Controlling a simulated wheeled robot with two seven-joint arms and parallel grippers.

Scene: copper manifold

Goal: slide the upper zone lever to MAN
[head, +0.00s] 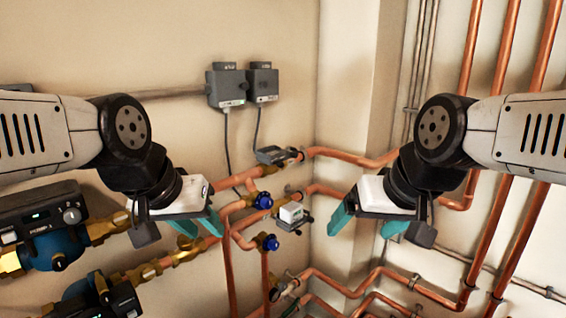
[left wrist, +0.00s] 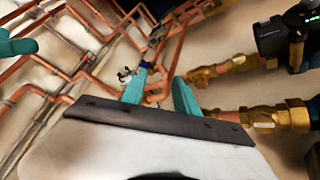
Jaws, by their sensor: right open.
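The upper zone valve (head: 275,155) is a dark grey box on the upper copper branch, near the room corner. Its lever is too small to make out. A second zone valve (head: 292,214), with a pale top, sits on the branch below. My left gripper (head: 198,226) is left of and below both valves, its teal fingers apart and empty. Its fingers also show in the left wrist view (left wrist: 160,92), in front of pipes. My right gripper (head: 367,222) is right of the valves, open and empty. Neither gripper touches a valve.
Blue-capped fittings (head: 262,200) sit on the branches between the grippers. Pumps with dark heads (head: 45,222) stand at the left. Two grey wall boxes (head: 226,85) hang above, with cables running down. Tall copper pipes (head: 505,90) stand at the right.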

